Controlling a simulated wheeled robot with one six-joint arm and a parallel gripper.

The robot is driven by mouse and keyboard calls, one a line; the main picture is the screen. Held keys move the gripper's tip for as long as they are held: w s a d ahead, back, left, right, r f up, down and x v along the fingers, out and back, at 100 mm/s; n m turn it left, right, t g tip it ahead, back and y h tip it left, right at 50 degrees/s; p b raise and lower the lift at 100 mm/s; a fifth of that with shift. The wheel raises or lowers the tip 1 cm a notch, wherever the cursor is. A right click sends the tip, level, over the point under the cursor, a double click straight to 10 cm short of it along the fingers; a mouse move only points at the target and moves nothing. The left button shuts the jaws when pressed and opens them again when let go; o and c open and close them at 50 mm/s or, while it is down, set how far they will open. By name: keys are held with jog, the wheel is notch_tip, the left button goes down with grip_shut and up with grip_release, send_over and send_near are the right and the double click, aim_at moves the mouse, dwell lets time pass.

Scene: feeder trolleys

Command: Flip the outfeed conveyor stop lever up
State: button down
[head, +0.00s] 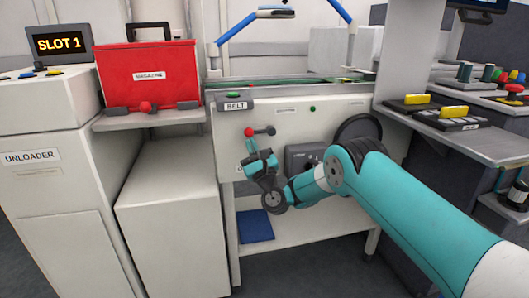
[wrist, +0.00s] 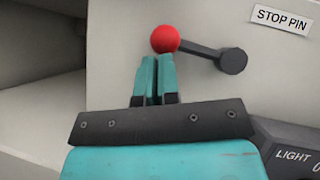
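The stop lever is a dark arm with a red ball knob (head: 249,132) on the front of the white conveyor cabinet. It lies about level in the head view, with its knob left of the dark pivot. In the wrist view the red knob (wrist: 165,39) sits just beyond the fingertips, and the pivot (wrist: 233,60) is to its right, beside the STOP PIN label (wrist: 281,19). My gripper (head: 251,144) is just below the knob. In the wrist view its teal fingers (wrist: 156,75) are together with nothing between them. I cannot tell whether they touch the knob.
A grey box (head: 302,157) on the cabinet front lies right of the gripper; its LIGHT label (wrist: 293,155) shows in the wrist view. A red magazine (head: 150,82) stands on a shelf at left. A blue item (head: 256,226) lies on the lower shelf.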

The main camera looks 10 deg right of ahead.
jog(key=shift+a+r+p, duration=0.2)
jog(key=shift+r+p, duration=0.3)
jog(key=shift+a+r+p, duration=0.2)
jog(key=shift+r+p, duration=0.25)
jog(key=shift+r, duration=0.1)
jog(key=s+a+f+b, duration=0.1)
jog(key=s+f+b, duration=0.8)
jog(key=b, duration=1.7)
jog(key=shift+a+f, duration=0.3)
jog(key=shift+f, duration=0.1)
jog(key=shift+r, duration=0.1)
